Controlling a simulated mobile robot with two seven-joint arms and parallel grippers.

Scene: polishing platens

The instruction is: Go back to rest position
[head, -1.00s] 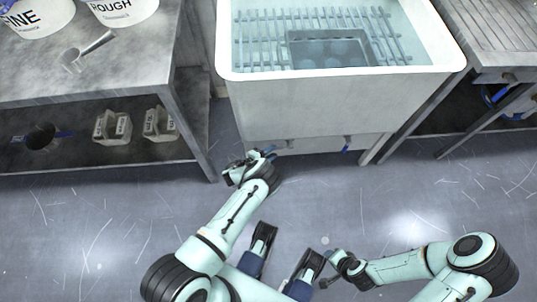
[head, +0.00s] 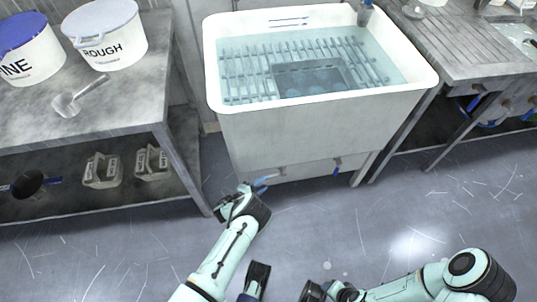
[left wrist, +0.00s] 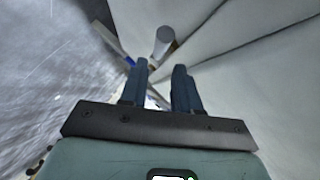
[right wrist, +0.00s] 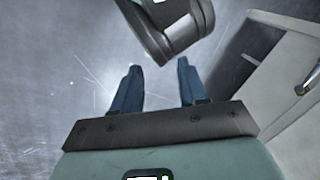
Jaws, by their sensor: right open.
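My left arm reaches up from the bottom of the head view. Its gripper (head: 263,182) is low in front of the white tank (head: 300,135), near the fittings under the tank. In the left wrist view its two blue fingers (left wrist: 161,68) stand apart with nothing seen between them, and a grey pipe end lies beyond. My right arm is folded low at the bottom right of the head view, its gripper partly cut off by the lower edge. In the right wrist view its fingers (right wrist: 158,66) are apart and empty above the floor.
A grey bench (head: 130,110) at left holds the ROUGH bucket (head: 115,50), the FINE bucket (head: 25,65) and a metal scoop (head: 68,104). A blue-handled valve (head: 337,165) sits under the tank. A sink bench (head: 470,65) is at right. The floor in front is clear.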

